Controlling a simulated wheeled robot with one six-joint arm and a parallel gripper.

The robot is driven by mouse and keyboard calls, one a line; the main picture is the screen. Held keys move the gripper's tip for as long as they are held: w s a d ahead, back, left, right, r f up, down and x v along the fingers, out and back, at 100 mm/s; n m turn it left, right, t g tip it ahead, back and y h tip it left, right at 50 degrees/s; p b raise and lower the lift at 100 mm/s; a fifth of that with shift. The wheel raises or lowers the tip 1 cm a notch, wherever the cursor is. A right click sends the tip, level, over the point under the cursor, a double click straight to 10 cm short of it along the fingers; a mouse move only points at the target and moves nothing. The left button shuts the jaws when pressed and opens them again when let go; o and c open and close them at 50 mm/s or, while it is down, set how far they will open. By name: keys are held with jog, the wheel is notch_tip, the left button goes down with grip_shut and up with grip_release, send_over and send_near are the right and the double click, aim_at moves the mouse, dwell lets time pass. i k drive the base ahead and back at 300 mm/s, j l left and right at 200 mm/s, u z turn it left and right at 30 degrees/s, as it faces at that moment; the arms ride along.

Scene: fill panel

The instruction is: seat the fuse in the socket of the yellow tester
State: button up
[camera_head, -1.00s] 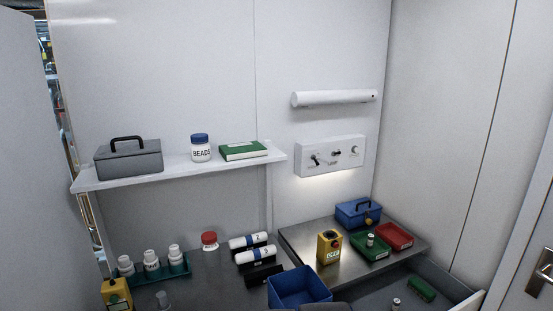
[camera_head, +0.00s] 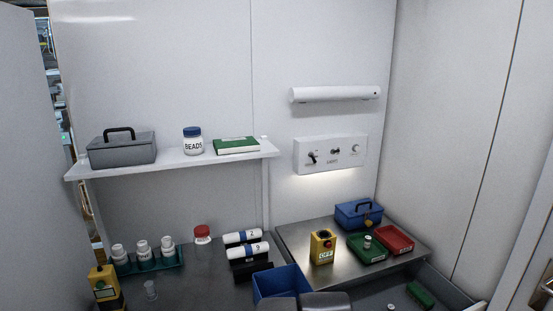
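The yellow tester (camera_head: 323,248) stands upright on the raised metal top, with a dark round part near its top and a pale label that seems to read OFF. I cannot make out its socket. A small pale cylinder (camera_head: 367,242) that looks like a fuse stands in the green tray (camera_head: 356,252) right of the tester. A similar small pale piece (camera_head: 391,306) shows in the open drawer at the bottom edge. I cannot tell which is the task's fuse. My gripper is not visible; a grey rounded part at the bottom middle looks like mine.
A red tray (camera_head: 396,237) and a blue padlocked box (camera_head: 358,214) stand near the tester. A blue bin (camera_head: 281,283) is in front. Another yellow device (camera_head: 103,284), a bottle rack (camera_head: 150,262) and white rolls (camera_head: 243,249) are left. A shelf (camera_head: 178,162) hangs above.

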aim_at(319, 254)
jog(key=i+l, duration=0.1)
jog(key=l, duration=0.25)
jog(key=i+l, duration=0.1)
jog(key=l, duration=0.2)
jog(key=i+l, duration=0.1)
jog(key=l, duration=0.25)
jog(key=i+l, duration=0.1)
jog(key=l, duration=0.25)
